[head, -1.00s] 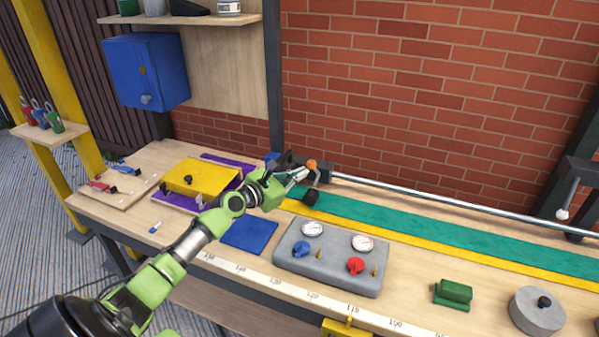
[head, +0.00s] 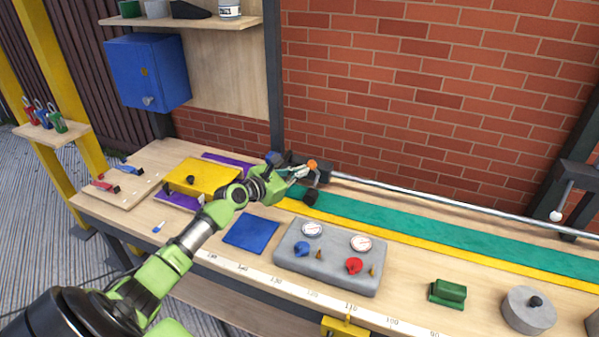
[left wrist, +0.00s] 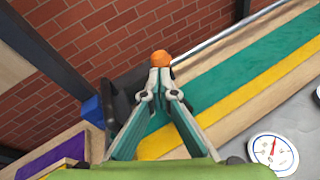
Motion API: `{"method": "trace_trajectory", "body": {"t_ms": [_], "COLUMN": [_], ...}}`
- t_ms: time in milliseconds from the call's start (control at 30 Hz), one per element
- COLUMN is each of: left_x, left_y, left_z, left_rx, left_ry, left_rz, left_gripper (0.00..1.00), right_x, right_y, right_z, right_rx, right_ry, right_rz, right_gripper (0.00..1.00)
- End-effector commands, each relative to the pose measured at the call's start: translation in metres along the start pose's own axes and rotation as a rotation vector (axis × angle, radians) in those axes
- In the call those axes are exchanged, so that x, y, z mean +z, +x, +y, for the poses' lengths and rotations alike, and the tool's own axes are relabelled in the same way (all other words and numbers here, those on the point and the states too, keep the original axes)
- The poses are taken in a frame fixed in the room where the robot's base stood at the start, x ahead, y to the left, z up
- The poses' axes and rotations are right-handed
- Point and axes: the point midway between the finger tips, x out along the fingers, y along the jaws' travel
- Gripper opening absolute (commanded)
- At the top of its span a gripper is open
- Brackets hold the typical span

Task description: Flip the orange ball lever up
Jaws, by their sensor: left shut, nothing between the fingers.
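The orange ball (head: 312,164) of the lever shows just beyond my left fingertips in the head view. In the left wrist view the orange ball (left wrist: 160,58) sits right at the tips of my left gripper (left wrist: 160,75). The lever's shaft is mostly hidden behind the fingers. In the head view my left gripper (head: 302,170) reaches over the back of the bench from the left. It is shut, with nothing between its fingers. It looks close to the ball, but I cannot tell whether they touch. My right gripper is not in view.
A dark mount (left wrist: 118,100) stands left of the fingers. A metal rail (head: 420,200) runs right along the green strip (head: 420,218). A grey gauge panel (head: 330,262), a blue mat (head: 251,233) and a yellow box (head: 205,172) lie nearer. A white-ball lever (head: 556,215) stands far right.

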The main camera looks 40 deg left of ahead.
Motion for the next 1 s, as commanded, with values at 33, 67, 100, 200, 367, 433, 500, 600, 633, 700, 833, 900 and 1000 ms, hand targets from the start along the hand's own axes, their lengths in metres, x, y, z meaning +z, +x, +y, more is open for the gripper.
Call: {"method": "trace_trajectory", "body": {"t_ms": [33,67,100,200,367,433,500,600,633,700,833,900,1000], "left_x": [0.004,0.004,0.005,0.008,0.015,0.018,0.022,0.027,0.03,0.034,0.043,0.046,0.05], "left_y": [0.0,0.0,0.0,0.001,0.003,0.005,0.007,0.012,0.013,0.018,0.028,0.033,0.038], "left_z": [0.001,0.002,0.002,0.004,0.006,0.009,0.011,0.014,0.015,0.019,0.026,0.029,0.033], "left_rx": [-0.001,-0.002,-0.003,-0.008,-0.015,-0.015,-0.015,-0.015,-0.014,-0.014,-0.014,-0.015,-0.015], "left_ry": [-0.002,-0.003,-0.005,-0.01,-0.021,-0.021,-0.021,-0.021,-0.022,-0.022,-0.021,-0.02,-0.02], "left_rz": [0.004,0.007,0.011,0.026,0.045,0.045,0.043,0.043,0.042,0.041,0.041,0.042,0.043], "left_gripper": [0.0,0.0,0.0,0.0,0.0,0.0,0.0,0.0,0.0,0.0,0.0,0.0,0.0], "right_x": [-0.001,-0.001,-0.002,-0.003,-0.004,-0.005,-0.006,-0.007,-0.007,-0.007,-0.008,-0.008,-0.008], "right_y": [-0.005,-0.006,-0.008,-0.016,-0.032,-0.04,-0.047,-0.056,-0.058,-0.062,-0.067,-0.069,-0.07], "right_z": [-0.001,-0.001,-0.001,-0.002,-0.002,-0.002,-0.002,-0.002,-0.002,-0.002,-0.001,-0.001,-0.001], "right_rx": [-0.001,-0.001,-0.002,-0.003,-0.003,-0.003,-0.003,-0.003,-0.003,-0.003,-0.003,-0.003,-0.003], "right_ry": [0.0,0.0,0.001,0.001,0.001,0.001,0.001,0.001,0.001,0.001,0.0,0.0,0.0], "right_rz": [0.001,0.001,0.001,0.002,0.002,0.002,0.002,0.002,0.002,0.002,0.002,0.002,0.002], "right_gripper": [0.4,0.4,0.4,0.4,0.4,0.4,0.4,0.4,0.4,0.4,0.4,0.4,0.4]}}
